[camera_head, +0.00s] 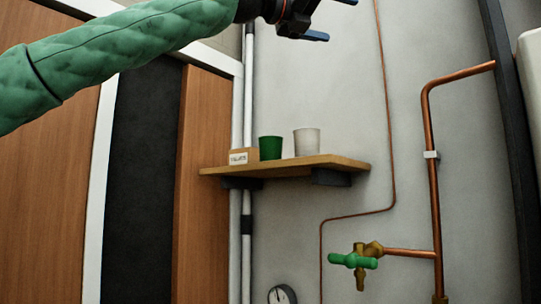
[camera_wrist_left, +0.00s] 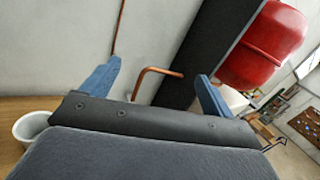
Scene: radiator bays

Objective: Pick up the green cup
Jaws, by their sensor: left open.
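The green cup (camera_head: 270,148) stands upright on a small wooden wall shelf (camera_head: 343,163), between a labelled box and a white cup. My left gripper (camera_head: 336,18) is at the top edge of the head view, above and to the right of the green cup and well apart from it. It is open and empty, with its two blue fingers spread in the left wrist view (camera_wrist_left: 157,86). The green cup does not show in the left wrist view. My right gripper is in neither view.
The white cup (camera_head: 307,142) stands just right of the green cup; it also shows in the left wrist view (camera_wrist_left: 30,126). The labelled box (camera_head: 241,156) touches or nearly touches the green cup's left side. Copper pipes (camera_head: 428,150) and a green-handled valve (camera_head: 353,260) are at right.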

